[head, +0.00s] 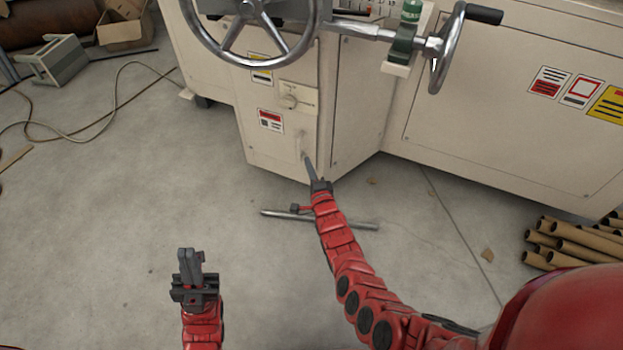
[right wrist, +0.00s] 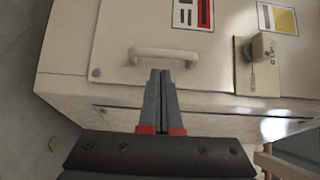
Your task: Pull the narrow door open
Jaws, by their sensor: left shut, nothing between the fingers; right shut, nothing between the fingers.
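The narrow door (head: 262,152) is the cream front panel of the machine's cabinet, and it looks closed. Its small pale handle (head: 303,142) is near the door's right edge. In the right wrist view the handle (right wrist: 163,53) is a cream bar with two feet on the door (right wrist: 120,38). My right gripper (head: 308,160) is shut and empty, its tips (right wrist: 162,74) just short of the handle; I cannot tell whether they touch it. My left gripper (head: 190,254) is shut and empty over the bare floor, well away from the door.
A knob (head: 288,101) sits on a plate above the handle. A large handwheel (head: 250,25) and a smaller one (head: 441,50) project above. A metal bar (head: 350,223) lies low by my right arm. Cardboard tubes (head: 575,243) lie at right. The floor at left front is clear.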

